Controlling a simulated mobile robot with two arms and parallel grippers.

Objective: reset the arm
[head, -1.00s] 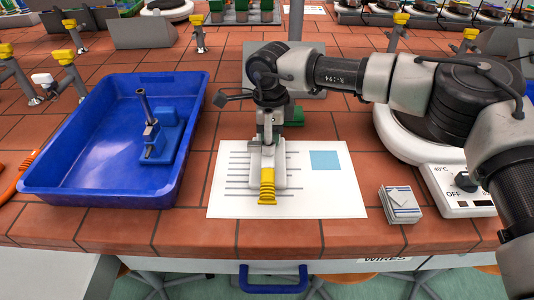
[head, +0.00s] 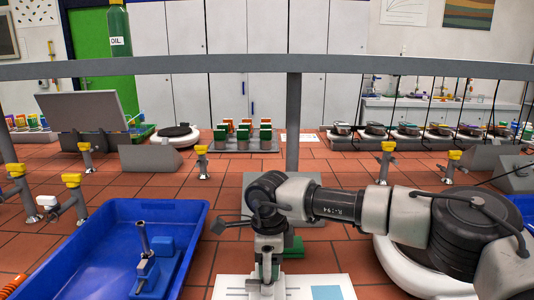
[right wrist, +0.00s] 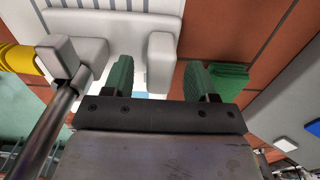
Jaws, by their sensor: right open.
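My right arm reaches in from the right in the head view. Its gripper (head: 265,268) points down over the white printed sheet (head: 325,282). In the right wrist view the two green fingertips (right wrist: 160,80) stand wide apart, and I see nothing held between them. A pale grey fixture with a white block (right wrist: 161,62) lies just beyond the fingers; whether they touch it I cannot tell. A yellow piece (right wrist: 20,62) shows at the left of that view. My left gripper is in neither view.
A blue tray (head: 85,243) at the left holds a blue stand with a metal tube (head: 144,238). A white round-topped device (head: 400,268) sits under my right arm. A grey post (head: 293,125) and rail (head: 200,66) cross behind. Yellow-topped taps (head: 202,160) dot the tiled bench.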

